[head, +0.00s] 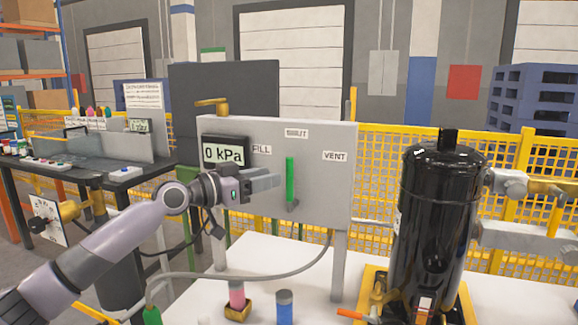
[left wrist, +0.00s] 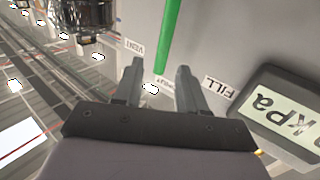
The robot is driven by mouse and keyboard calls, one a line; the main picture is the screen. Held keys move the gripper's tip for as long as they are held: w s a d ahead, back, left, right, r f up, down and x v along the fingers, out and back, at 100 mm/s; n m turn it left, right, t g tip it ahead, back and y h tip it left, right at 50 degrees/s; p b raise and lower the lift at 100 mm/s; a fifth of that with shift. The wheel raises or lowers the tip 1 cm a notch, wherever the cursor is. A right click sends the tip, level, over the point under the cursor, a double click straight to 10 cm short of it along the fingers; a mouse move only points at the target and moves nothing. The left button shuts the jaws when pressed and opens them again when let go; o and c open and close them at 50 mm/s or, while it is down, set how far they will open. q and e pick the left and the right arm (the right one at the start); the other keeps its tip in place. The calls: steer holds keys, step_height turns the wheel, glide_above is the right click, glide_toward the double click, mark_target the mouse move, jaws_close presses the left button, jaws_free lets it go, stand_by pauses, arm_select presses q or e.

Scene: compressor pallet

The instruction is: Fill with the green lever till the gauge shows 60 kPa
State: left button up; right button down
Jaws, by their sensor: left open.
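The green lever (head: 290,180) stands upright on the grey panel (head: 325,195), between the FILL label (head: 262,149) on its left and the VENT label (head: 335,156) on its right. The gauge (head: 224,153) reads 0 kPa. My left gripper (head: 277,180) is open just left of the lever in the head view. In the left wrist view the picture is turned over; the lever (left wrist: 179,35) ends in line with the gap between the open fingertips (left wrist: 160,72). I cannot tell whether they touch it. My right gripper is not in view.
A black compressor tank (head: 437,230) stands right of the panel. A grey hose (head: 260,273) curves under the panel. A yellow fence (head: 380,170) is behind.

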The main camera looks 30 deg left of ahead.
arm_select(q)
steer(key=shift+p+x, duration=1.25)
steer(key=shift+x, duration=2.35)
steer(key=shift+a+r, duration=0.1)
steer(key=shift+a, duration=0.05)
jaws_close()
